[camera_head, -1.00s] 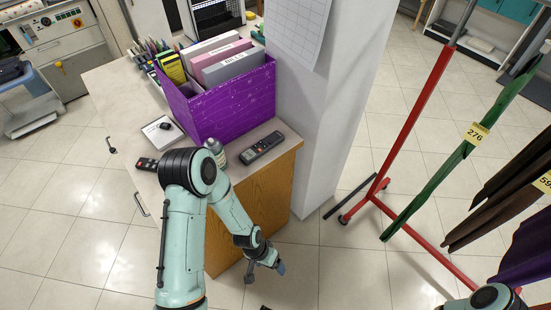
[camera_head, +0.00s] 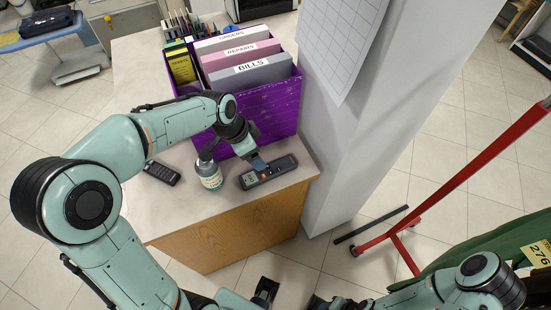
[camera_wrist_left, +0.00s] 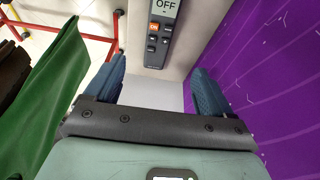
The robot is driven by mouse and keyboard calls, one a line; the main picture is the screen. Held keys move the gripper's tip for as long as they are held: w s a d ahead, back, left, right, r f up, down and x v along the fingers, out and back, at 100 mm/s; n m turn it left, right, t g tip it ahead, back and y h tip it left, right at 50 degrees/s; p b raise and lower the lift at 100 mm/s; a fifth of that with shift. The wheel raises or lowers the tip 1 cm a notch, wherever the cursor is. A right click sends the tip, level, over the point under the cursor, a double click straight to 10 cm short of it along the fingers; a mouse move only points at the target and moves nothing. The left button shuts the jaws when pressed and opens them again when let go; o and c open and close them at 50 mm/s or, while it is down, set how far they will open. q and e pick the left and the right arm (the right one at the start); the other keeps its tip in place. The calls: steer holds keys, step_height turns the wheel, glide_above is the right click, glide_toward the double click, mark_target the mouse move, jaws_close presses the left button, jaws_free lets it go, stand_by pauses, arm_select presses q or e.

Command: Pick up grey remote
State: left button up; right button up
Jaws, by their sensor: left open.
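The grey remote (camera_head: 277,168) with a display lies on the counter top near its front right corner. In the left wrist view the remote (camera_wrist_left: 161,30) shows its "OFF" display and an orange button, just beyond the fingertips. My left gripper (camera_head: 258,163) reaches over the remote from the left and covers part of it. Its blue fingers (camera_wrist_left: 163,85) are open, one on either side of the remote's line, with nothing between them. Whether a finger touches the remote I cannot tell. My right arm shows at the bottom right, but its gripper is not clearly in view.
A small labelled bottle (camera_head: 209,173) stands just left of the grey remote. A darker remote (camera_head: 162,173) lies further left. The purple file box (camera_head: 268,108) stands close behind. A white pillar (camera_head: 352,150) rises to the right.

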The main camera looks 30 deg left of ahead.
arm_select(q)
glide_above(268, 170)
steer(key=s+a, duration=0.1)
steer(key=s, duration=0.1)
step_height(268, 170, down, 7)
steer(key=shift+s+a+r, duration=0.1)
steer(key=shift+s+a, duration=0.05)
steer(key=shift+w+x, duration=0.15)
steer(key=shift+x, duration=1.4)
steer(key=shift+w+x, duration=0.1)
steer(key=shift+x, duration=1.45)
steer(key=shift+r, duration=0.1)
steer(key=c, duration=1.2)
steer(key=shift+c, duration=0.2)
